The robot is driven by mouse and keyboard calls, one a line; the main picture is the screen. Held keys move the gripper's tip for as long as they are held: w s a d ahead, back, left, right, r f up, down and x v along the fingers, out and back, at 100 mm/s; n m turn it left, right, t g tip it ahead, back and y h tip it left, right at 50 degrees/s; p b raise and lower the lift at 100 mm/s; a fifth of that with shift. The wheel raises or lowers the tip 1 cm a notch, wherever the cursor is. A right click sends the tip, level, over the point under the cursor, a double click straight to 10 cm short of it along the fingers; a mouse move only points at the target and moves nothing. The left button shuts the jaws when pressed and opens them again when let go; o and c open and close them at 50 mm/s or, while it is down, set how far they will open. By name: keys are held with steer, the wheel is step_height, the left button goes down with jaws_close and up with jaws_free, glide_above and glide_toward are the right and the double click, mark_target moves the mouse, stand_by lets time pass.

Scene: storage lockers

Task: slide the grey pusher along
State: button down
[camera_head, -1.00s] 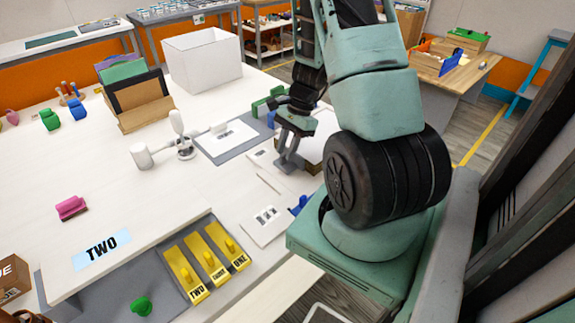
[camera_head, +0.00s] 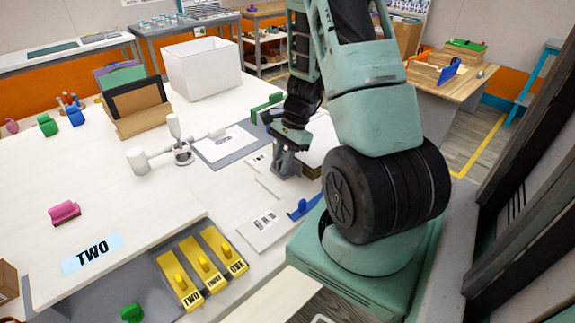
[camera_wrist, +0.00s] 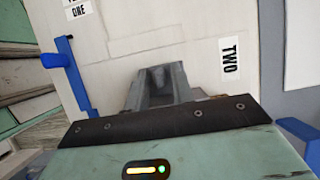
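My gripper (camera_head: 287,163) points down at the right side of the white table, close above or at its surface. In the wrist view, grey prong-like parts (camera_wrist: 163,82) reach out beyond the dark plate, with a darker grey area between them. I cannot tell whether they are only my fingers or include the grey pusher. No separate grey pusher can be picked out with certainty. A card marked TWO (camera_wrist: 230,59) lies to the right of the prongs in the wrist view. A blue handled piece (camera_wrist: 66,62) is at the left; it shows in the head view (camera_head: 304,207).
Yellow handled pieces (camera_head: 205,270) sit in a grey tray at the front. A white mallet-like object (camera_head: 177,145), a wooden holder (camera_head: 140,115) and a white bin (camera_head: 203,67) stand further back. A pink piece (camera_head: 64,212) is at left. Bare tabletop lies in the middle.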

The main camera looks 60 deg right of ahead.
mark_target(270, 183)
steer(key=shift+s+a+f, duration=0.1)
steer(key=shift+s+f, duration=0.05)
steer(key=shift+f, duration=0.25)
steer(key=shift+s+a+f, duration=0.1)
steer(key=shift+f, duration=0.3)
steer(key=shift+w+a+b, duration=0.15)
steer(key=shift+w+a, duration=0.05)
steer(key=shift+a, duration=0.55)
steer(key=shift+w+a+b, duration=0.15)
steer(key=shift+a, duration=0.6)
steer(key=c, duration=1.6)
jaws_free()
steer(key=shift+c, duration=0.2)
steer(key=shift+w+d+r+p, duration=0.1)
steer(key=shift+w+r+p, duration=0.1)
steer(key=shift+r+p, duration=0.65)
steer(key=shift+w+r+p, duration=0.1)
steer(key=shift+r+p, duration=1.5)
steer(key=shift+r, duration=0.25)
